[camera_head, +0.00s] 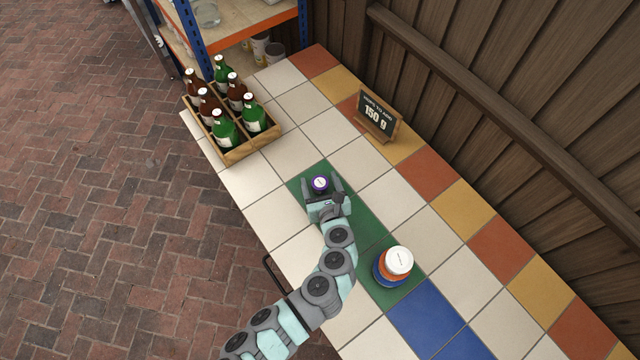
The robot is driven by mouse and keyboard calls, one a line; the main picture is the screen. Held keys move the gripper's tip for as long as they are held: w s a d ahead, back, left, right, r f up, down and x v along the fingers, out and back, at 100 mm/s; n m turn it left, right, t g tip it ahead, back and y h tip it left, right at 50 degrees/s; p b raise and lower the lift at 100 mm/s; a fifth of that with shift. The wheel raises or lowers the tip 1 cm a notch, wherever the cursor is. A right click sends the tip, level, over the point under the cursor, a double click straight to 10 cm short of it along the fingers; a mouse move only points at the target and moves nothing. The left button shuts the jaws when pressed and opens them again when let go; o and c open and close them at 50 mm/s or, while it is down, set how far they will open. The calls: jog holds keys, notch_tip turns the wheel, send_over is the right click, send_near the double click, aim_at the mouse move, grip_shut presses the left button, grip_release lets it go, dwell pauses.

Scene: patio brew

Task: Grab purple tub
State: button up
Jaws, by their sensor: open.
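A small purple tub (320,184) with a pale label on its lid stands on the green tiles (369,234) of the counter. My gripper (322,190) is open at the tub, with one finger showing on its right side and one on its left. I cannot tell whether the fingers touch it. The lower part of the tub is hidden by my gripper.
A stack of white, orange and blue tubs (398,261) stands on the green tiles near the blue ones. A wooden crate (233,155) of several bottles is at the back left. A small chalkboard sign (377,115) reads "150 g". A wooden fence (500,110) borders the right side.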

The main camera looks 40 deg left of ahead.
jog(key=c, duration=1.4)
jog(key=shift+r, duration=0.15)
